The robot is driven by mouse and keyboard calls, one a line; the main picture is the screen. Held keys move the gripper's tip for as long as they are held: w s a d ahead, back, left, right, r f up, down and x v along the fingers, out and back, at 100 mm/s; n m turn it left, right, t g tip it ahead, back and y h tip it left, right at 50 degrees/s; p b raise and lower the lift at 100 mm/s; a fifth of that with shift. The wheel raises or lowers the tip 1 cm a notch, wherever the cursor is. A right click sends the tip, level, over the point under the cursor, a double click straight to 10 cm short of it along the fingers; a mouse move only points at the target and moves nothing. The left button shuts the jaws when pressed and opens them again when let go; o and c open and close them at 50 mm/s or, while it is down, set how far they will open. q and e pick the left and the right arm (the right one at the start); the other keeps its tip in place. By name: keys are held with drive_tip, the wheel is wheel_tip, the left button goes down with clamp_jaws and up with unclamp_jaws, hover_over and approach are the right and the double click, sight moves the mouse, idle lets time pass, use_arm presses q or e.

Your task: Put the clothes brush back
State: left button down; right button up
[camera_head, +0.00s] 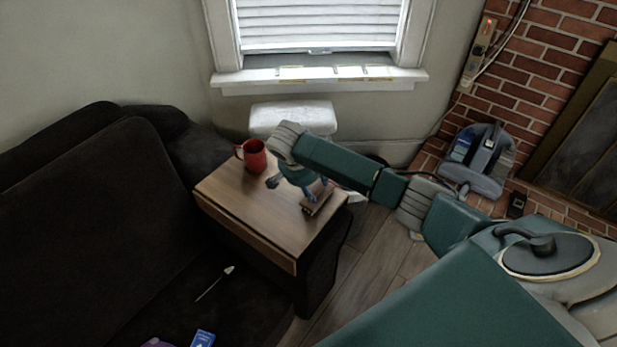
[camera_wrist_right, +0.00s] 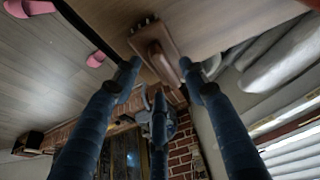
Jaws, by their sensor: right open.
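The clothes brush (camera_head: 317,198), brown and wooden, lies on the small wooden side table (camera_head: 235,196) near its right edge. In the right wrist view the brush (camera_wrist_right: 156,46) shows a brown handle and dark bristles at one end. My right gripper (camera_head: 300,186) is open just above the table beside the brush and partly hides it. In the wrist view its blue fingers (camera_wrist_right: 160,70) are spread, with the fingertips close to the brush's handle end. I cannot tell whether they touch it. My left gripper is not in view.
A red mug (camera_head: 252,155) stands at the table's back left. A dark sofa (camera_head: 90,220) with a thin white-tipped tool (camera_head: 215,283) and a blue packet (camera_head: 202,339) adjoins the table. A white wrapped object (camera_head: 290,115) is behind it. A grey-blue device (camera_head: 480,160) sits by the brick fireplace.

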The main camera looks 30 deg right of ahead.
drive_tip(key=v, duration=0.9)
